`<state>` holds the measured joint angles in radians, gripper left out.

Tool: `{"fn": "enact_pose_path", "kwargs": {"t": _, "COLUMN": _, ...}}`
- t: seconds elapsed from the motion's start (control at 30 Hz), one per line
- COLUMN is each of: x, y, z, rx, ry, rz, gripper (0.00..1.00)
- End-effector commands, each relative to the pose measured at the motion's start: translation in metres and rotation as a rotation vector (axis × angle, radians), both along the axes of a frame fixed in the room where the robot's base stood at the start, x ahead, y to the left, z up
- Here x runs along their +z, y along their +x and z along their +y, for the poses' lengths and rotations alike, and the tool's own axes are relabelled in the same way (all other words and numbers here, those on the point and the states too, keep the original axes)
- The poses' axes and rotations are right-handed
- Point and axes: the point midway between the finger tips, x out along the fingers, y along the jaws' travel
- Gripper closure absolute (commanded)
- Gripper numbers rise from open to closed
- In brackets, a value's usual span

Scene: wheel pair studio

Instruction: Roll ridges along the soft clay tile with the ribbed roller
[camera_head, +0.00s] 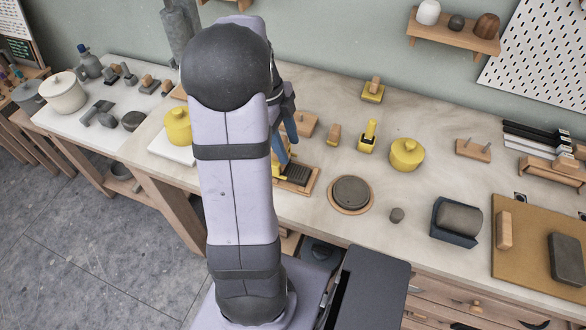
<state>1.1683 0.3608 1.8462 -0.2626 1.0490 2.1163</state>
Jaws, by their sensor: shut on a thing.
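My gripper (288,130) is partly hidden behind my own arm, above the back part of a small wooden tray (298,189). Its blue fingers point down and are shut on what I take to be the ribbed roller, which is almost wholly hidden. A dark grey clay tile (298,174) lies in the tray, and its visible right part shows ridge lines. The tile's left part is hidden by my arm and gripper. I cannot tell whether the roller touches the tile.
A round grey slab on a wooden disc (351,208) lies right of the tray. A yellow lidded pot (407,155), a yellow-handled tool (368,136) and wooden blocks stand behind.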

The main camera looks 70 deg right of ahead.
Motion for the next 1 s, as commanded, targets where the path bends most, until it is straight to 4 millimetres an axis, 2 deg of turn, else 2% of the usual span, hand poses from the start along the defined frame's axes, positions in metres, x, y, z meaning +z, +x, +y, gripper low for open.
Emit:
{"fn": "enact_pose_path", "kwargs": {"t": 0.13, "x": 0.011, "y": 0.000, "z": -0.001, "rx": 0.000, "ry": -0.002, "rz": -0.001, "gripper": 0.85}}
{"fn": "enact_pose_path", "kwargs": {"t": 0.63, "x": 0.017, "y": 0.000, "z": -0.001, "rx": 0.001, "ry": -0.003, "rz": -0.001, "gripper": 0.85}}
{"fn": "enact_pose_path", "kwargs": {"t": 1.0, "x": 0.050, "y": 0.000, "z": -0.001, "rx": 0.001, "ry": -0.003, "rz": -0.001, "gripper": 0.85}}
